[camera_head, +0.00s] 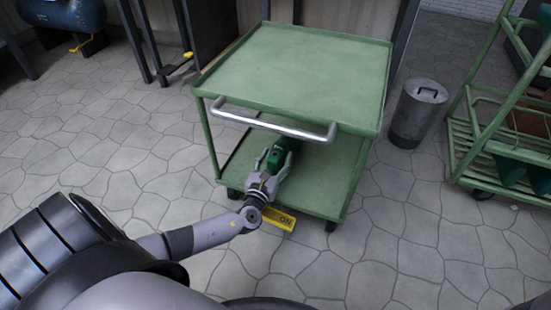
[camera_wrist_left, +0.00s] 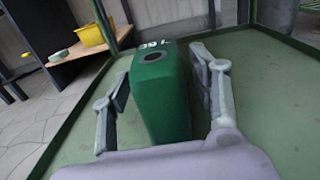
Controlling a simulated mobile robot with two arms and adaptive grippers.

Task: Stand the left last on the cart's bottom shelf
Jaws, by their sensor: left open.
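The left last is a green block (camera_wrist_left: 160,90) with a dark round hole in its top and white lettering at its far edge. It stands on the cart's bottom shelf (camera_wrist_left: 268,90). In the head view the last (camera_head: 288,146) shows under the cart's top, partly hidden by my gripper. My left gripper (camera_head: 268,158) reaches in over the front edge of the bottom shelf (camera_head: 325,180). In the wrist view its open fingers (camera_wrist_left: 160,95) lie on both sides of the last, with a gap visible on the right side. My right gripper is not in view.
The green cart (camera_head: 300,65) has a top shelf and a grey push handle (camera_head: 275,122) above my left arm. A yellow sign (camera_head: 280,218) is at the cart's front base. A metal bin (camera_head: 418,112) and a green rack (camera_head: 490,150) stand to the right.

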